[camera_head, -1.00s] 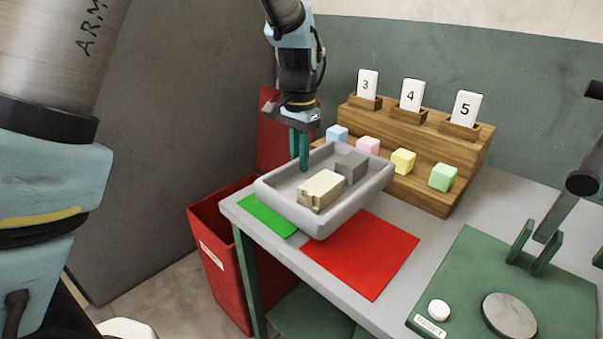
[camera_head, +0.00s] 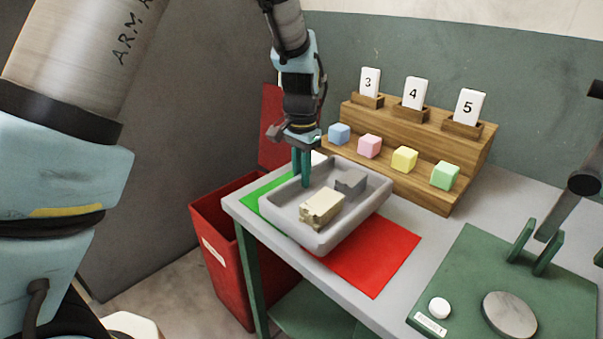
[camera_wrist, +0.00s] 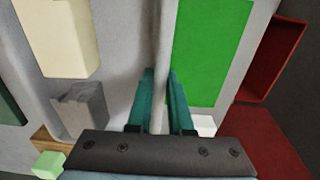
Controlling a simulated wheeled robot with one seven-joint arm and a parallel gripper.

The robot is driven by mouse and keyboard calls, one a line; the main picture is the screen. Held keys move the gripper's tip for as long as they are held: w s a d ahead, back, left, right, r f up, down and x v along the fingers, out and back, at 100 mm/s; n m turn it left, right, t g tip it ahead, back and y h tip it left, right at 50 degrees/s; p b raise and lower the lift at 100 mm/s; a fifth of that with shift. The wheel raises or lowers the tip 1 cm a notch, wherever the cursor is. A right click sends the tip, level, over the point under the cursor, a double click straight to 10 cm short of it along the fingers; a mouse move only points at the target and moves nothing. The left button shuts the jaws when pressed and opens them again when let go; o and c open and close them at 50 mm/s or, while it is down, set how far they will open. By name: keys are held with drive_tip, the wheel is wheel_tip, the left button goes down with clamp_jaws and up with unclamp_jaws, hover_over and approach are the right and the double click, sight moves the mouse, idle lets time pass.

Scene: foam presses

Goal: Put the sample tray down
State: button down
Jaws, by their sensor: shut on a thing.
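The sample tray (camera_head: 351,232) is a shallow grey tray with a raised rim, roughly level at the table's left part. It holds a cream block (camera_head: 321,207) and a grey block (camera_head: 351,182). My gripper (camera_head: 302,168) points down with its teal fingers shut on the tray's left rim. In the wrist view the fingers (camera_wrist: 160,90) straddle the rim. The tray covers part of a green mat (camera_head: 262,190) and part of a red mat (camera_head: 388,250). I cannot tell whether its underside touches the table.
A wooden stepped rack (camera_head: 440,190) with several coloured cubes and number cards 3, 4 and 5 stands close behind the tray. A green press base (camera_head: 470,270) is at the right. A red bin (camera_head: 222,270) stands left of the table.

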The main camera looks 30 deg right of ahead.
drive_tip(key=c, duration=0.8)
unclamp_jaws()
wheel_tip(320, 180, up, 13)
drive_tip(key=shift+r+b, duration=0.1)
drive_tip(key=shift+b, duration=0.7)
drive_tip(key=w+a+f+n, duration=0.2)
drive_tip(key=w+a+n, duration=0.15)
drive_tip(key=a, duration=0.65)
drive_tip(key=w+a+f+n, duration=0.2)
drive_tip(key=w+a+n, duration=0.15)
drive_tip(key=a, duration=0.65)
drive_tip(key=s+a+f+n, duration=0.1)
drive_tip(key=s+a+n, duration=0.1)
drive_tip(key=a, duration=0.4)
drive_tip(key=s+a+f+n+t, duration=0.1)
drive_tip(key=s+a+f+n, duration=0.1)
drive_tip(key=a, duration=0.4)
drive_tip(key=s+a+f+n, duration=0.2)
drive_tip(key=a, duration=0.5)
drive_tip(key=shift+n+t, duration=0.3)
drive_tip(key=shift+n, duration=0.1)
